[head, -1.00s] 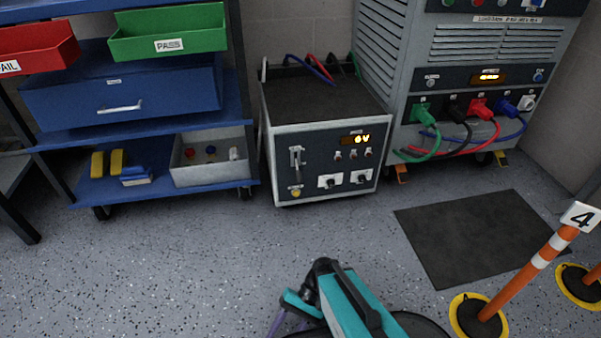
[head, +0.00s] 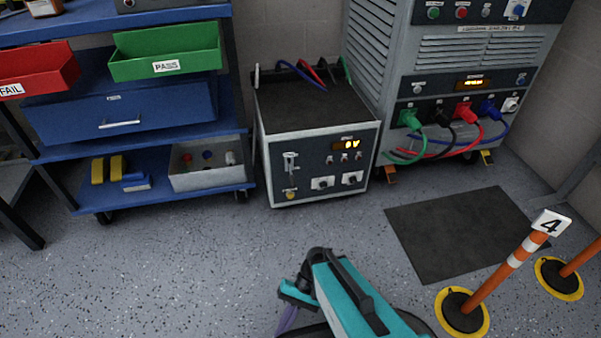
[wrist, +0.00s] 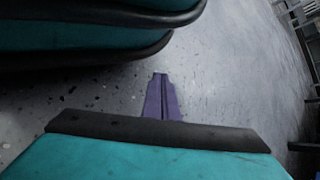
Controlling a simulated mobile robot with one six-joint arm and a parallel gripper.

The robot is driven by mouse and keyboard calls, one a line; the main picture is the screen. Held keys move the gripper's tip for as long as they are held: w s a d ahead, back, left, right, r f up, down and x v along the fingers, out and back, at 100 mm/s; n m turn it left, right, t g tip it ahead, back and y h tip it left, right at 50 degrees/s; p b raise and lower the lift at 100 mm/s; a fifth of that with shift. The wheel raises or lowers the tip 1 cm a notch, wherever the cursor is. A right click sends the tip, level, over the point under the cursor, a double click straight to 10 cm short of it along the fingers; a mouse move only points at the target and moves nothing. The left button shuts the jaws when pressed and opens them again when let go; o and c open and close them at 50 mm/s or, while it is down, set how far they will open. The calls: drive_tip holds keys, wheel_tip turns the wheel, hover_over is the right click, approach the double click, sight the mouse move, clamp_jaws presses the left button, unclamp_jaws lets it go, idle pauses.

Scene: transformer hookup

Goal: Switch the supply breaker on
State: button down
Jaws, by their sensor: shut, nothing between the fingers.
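The supply unit (head: 318,160) is a grey box with a dark front panel on the floor, in the middle of the head view. My gripper (wrist: 161,80) has purple fingers, shut together and empty over bare floor in the wrist view. In the head view my gripper (head: 286,320) shows partly at the bottom edge, well short of the supply unit.
A tall grey cabinet (head: 385,60) with coloured plugs stands at right. A blue shelf cart (head: 90,200) with bins stands at left. A dark mat (head: 460,235) and orange posts (head: 505,270) are at right. The floor before the supply unit is clear.

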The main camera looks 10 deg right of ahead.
drive_tip(key=s+d+r+n+h+p, duration=0.1)
drive_tip(key=d+r+p, duration=0.3)
drive_tip(key=r+p, duration=1)
drive_tip(key=s+d+r+n+h+p, duration=0.1)
drive_tip(key=d+r+h+p, duration=0.3)
drive_tip(key=r+p, duration=1.1)
drive_tip(key=s+d+r+t+h+p, duration=0.1)
drive_tip(key=d+r+p, duration=0.5)
drive_tip(key=r+p, duration=0.9)
drive_tip(key=shift+n+h+p, duration=0.4)
drive_tip(key=shift+h+p, duration=0.4)
drive_tip(key=shift+p, duration=3.95)
